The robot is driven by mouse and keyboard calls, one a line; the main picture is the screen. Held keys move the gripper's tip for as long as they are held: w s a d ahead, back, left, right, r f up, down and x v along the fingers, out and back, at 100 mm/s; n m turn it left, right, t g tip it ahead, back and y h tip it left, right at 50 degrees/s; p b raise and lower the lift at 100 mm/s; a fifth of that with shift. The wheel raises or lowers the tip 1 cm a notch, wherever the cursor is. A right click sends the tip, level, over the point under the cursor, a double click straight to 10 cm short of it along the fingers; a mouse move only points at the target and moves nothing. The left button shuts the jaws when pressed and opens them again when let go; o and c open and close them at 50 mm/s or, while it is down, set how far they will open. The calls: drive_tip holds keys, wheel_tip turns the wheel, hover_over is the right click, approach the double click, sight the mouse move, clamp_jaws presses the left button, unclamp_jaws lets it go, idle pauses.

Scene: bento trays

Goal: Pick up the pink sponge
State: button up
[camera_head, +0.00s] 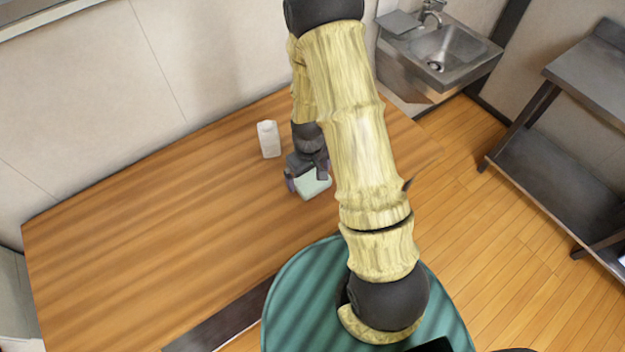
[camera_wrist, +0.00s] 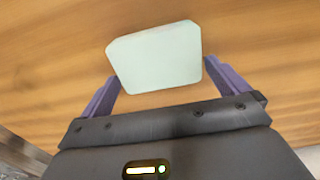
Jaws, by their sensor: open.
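A pale mint-green block (camera_wrist: 157,57) with cut corners, sponge-like in shape, lies on the wooden table. It also shows in the head view (camera_head: 314,186), partly hidden by my gripper. No pink sponge shows in either view. My gripper (camera_head: 306,178) is low over the table at the block. In the wrist view, the purple fingers of my gripper (camera_wrist: 161,72) are open, one on each side of the block's near part. I cannot tell whether either finger touches it.
A white bottle (camera_head: 268,139) stands on the wooden table (camera_head: 150,230), left of and behind my gripper. The table's left side is clear. A round green surface (camera_head: 300,300) is at the front. A steel sink (camera_head: 440,50) and a metal shelf unit (camera_head: 560,140) are at the right.

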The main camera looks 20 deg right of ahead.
sight(309, 176)
drive_tip(key=shift+f, duration=0.45)
drive_tip(key=shift+c, duration=0.2)
drive_tip(key=c, duration=0.8)
drive_tip(key=shift+r, duration=0.15)
wheel_tip(309, 176, up, 10)
drive_tip(key=shift+f+b, duration=0.1)
drive_tip(key=shift+b, duration=0.55)
